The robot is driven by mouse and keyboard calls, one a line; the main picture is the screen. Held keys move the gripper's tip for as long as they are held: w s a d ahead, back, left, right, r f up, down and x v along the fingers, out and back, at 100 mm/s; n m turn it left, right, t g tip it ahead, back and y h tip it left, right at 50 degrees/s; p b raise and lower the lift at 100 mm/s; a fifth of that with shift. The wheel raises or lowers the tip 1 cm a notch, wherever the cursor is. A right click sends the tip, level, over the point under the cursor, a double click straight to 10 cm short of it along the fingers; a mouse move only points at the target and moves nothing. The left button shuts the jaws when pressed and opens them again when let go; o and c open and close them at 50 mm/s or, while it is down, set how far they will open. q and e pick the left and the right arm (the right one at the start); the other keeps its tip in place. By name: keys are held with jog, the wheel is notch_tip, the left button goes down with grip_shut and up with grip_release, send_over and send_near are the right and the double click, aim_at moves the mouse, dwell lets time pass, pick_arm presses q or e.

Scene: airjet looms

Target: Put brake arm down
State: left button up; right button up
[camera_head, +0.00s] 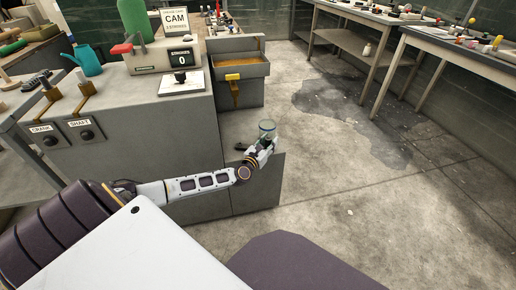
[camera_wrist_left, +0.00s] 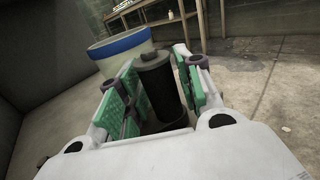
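My left gripper (camera_head: 265,146) is at the right end of the grey machine in the head view, low beside its side panel. In the left wrist view its green-padded fingers (camera_wrist_left: 160,95) lie on both sides of a dark upright cylinder with a rounded top, which I take to be the grip of the brake arm (camera_wrist_left: 158,82). The rest of the brake arm is hidden by the gripper. In the head view the grip cannot be told apart from the fingers. My right gripper is not in view.
A round container with a blue rim (camera_wrist_left: 120,45) stands just beyond the fingers; it also shows in the head view (camera_head: 267,129). The machine (camera_head: 170,125) carries CRANK and SHAFT knobs. A sink-like grey box (camera_head: 240,85) is behind. Open floor (camera_head: 350,190) lies right; workbenches (camera_head: 455,50) stand beyond.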

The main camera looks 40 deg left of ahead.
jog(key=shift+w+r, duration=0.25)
pick_arm(q)
grip_shut()
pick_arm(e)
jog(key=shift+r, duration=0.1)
pick_arm(q)
jog(key=shift+r, duration=0.15)
jog(key=shift+r, duration=0.1)
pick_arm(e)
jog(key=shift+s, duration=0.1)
